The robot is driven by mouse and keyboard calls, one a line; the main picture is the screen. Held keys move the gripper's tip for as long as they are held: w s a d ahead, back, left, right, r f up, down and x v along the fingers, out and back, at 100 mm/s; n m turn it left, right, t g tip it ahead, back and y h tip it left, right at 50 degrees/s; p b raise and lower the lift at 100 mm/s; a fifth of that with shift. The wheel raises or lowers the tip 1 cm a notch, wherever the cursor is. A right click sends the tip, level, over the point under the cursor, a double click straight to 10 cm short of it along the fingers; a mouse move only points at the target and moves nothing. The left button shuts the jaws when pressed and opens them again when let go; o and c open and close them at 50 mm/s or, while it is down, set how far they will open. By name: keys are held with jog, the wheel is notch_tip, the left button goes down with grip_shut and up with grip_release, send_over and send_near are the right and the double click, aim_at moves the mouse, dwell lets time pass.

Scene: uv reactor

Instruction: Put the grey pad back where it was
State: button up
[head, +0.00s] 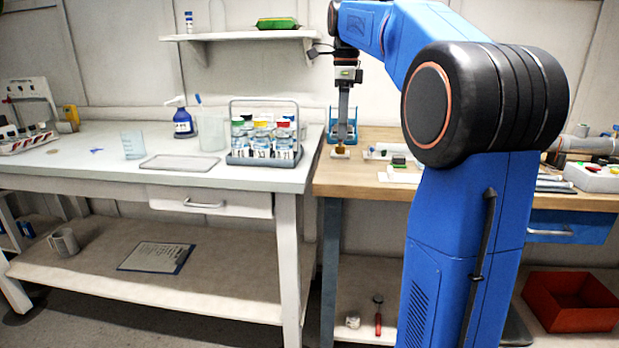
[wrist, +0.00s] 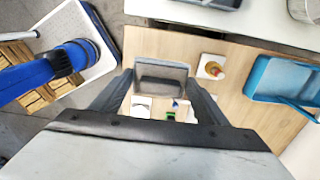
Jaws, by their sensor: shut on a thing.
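My gripper (head: 343,108) hangs pointing down over the left end of the wooden bench (head: 345,181). In the wrist view its two dark fingers (wrist: 160,88) are shut on a grey block-like thing, which I take for the grey pad (wrist: 160,70). The pad is above the bench top. In the head view I cannot tell the pad apart from the dark fingers. A small white square plate (wrist: 203,73) with an orange-brown piece (wrist: 217,70) on it lies on the bench beside the pad in the wrist view.
A blue holder (wrist: 257,85) stands near the gripper, at the bench's back left in the head view. A white card (head: 400,178) and a green block (head: 398,160) lie to the right. The white table (head: 100,160) to the left bears a wire rack of bottles (head: 264,138).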

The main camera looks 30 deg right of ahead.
send_over(337, 171)
jog(key=f, duration=0.5)
jog(key=shift+s+a, duration=0.1)
jog(key=shift+a, duration=0.1)
jog(key=shift+d+f, duration=0.1)
jog(key=shift+f, duration=2.4)
jog(key=shift+f, duration=0.15)
jog(key=o, duration=1.2)
notch_tip(337, 171, up, 12)
jog(key=shift+r, duration=0.15)
